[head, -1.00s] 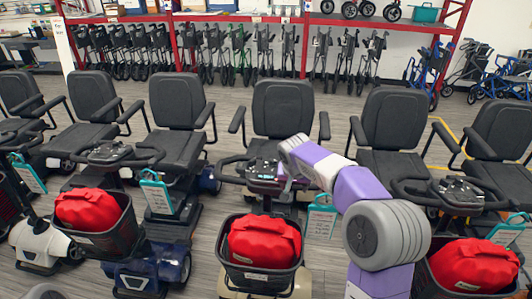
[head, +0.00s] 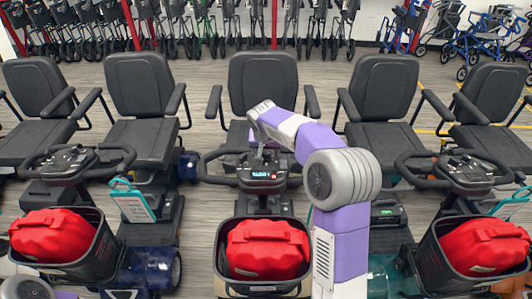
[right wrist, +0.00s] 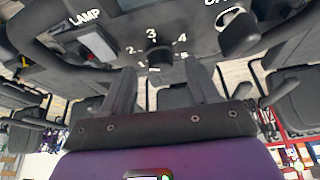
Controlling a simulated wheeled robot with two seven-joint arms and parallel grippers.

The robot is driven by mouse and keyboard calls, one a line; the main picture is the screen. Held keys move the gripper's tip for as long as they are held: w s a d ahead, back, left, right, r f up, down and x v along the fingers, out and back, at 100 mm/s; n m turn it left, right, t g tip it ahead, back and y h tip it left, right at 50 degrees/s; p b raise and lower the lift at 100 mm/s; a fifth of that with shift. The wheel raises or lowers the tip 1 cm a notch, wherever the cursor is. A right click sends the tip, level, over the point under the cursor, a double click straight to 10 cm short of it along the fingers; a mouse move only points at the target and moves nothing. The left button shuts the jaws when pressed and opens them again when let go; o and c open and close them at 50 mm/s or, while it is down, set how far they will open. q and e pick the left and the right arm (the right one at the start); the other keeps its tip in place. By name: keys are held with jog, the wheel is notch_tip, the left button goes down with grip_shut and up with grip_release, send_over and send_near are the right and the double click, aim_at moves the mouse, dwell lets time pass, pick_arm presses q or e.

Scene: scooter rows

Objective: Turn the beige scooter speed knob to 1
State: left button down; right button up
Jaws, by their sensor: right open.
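The beige scooter (head: 230,290) stands in the middle of the head view, its beige body mostly hidden under a black basket. Its dark control console (head: 262,177) has a lit display. The speed knob (right wrist: 158,56) is a small dark knob on the console in the right wrist view, with numbers 2, 3 and 4 around it and the lower marks partly hidden. I cannot tell where its pointer is. My right gripper (head: 259,153) is over the console. In the right wrist view its open fingers (right wrist: 162,74) point at the knob, one to each side and just below it, apparently apart from it.
A LAMP switch (right wrist: 95,45) and another knob (right wrist: 238,35) flank the speed knob. The black handlebar (head: 212,170) surrounds the console. A red bag (head: 268,248) fills the basket. Other scooters stand closely on both sides, and a black seat (head: 264,85) is behind the console.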

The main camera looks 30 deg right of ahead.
jog(key=shift+x, duration=0.8)
jog(key=shift+w, duration=0.1)
jog(key=c, duration=1)
jog(key=shift+r, duration=0.1)
jog(key=shift+c, duration=0.2)
